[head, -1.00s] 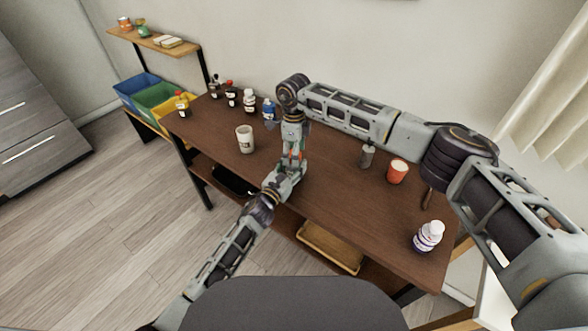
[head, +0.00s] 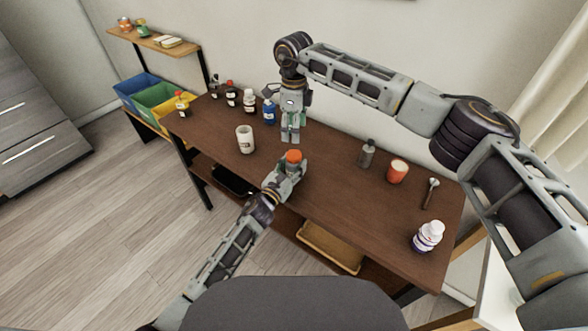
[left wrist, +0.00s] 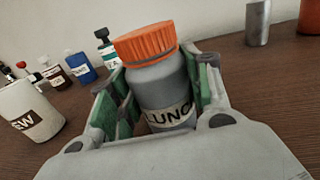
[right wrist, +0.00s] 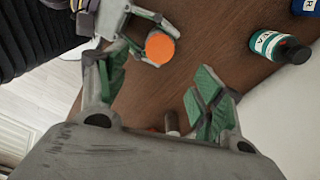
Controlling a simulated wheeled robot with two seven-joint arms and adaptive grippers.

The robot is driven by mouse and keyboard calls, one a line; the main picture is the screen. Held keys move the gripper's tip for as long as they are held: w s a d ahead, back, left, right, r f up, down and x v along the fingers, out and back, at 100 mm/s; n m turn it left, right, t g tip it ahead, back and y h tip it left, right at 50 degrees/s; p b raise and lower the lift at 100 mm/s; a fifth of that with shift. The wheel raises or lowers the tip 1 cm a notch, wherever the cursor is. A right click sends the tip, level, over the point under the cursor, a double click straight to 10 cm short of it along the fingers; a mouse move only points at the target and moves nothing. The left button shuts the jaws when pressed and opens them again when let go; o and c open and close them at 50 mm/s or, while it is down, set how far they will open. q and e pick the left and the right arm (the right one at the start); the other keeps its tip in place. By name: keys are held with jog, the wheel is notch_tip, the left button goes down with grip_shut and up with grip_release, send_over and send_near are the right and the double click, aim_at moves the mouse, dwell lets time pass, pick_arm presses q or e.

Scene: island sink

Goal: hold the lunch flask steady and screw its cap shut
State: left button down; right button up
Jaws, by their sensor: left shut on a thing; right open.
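The lunch flask (left wrist: 165,90) is a grey bottle with a partly visible "LUNC" label. It stands upright with its orange cap (left wrist: 146,43) on top; a grey neck band shows below the cap, and I cannot tell how tight it is. My left gripper (head: 291,166) is shut around the flask's body. The cap shows just above its fingers in the head view (head: 294,156). My right gripper (head: 290,138) is open and empty, pointing down, above and apart from the cap, which lies beyond its fingers in the right wrist view (right wrist: 160,47).
A white mug (head: 245,139) stands left of the flask. Several bottles line the back left, including a blue one (head: 269,112). A grey cylinder (head: 366,154), a red cup (head: 397,172), a dark-handled tool (head: 430,194) and a white bottle (head: 428,237) are at the right.

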jog(key=shift+r, duration=0.9)
pick_arm(q)
jog(key=c, duration=0.6)
grip_release()
jog(key=shift+s+a, duration=0.1)
jog(key=shift+s, duration=0.05)
jog(key=shift+v, duration=5.85)
jog(key=shift+f, duration=0.1)
pick_arm(e)
jog(key=shift+s+f, duration=0.1)
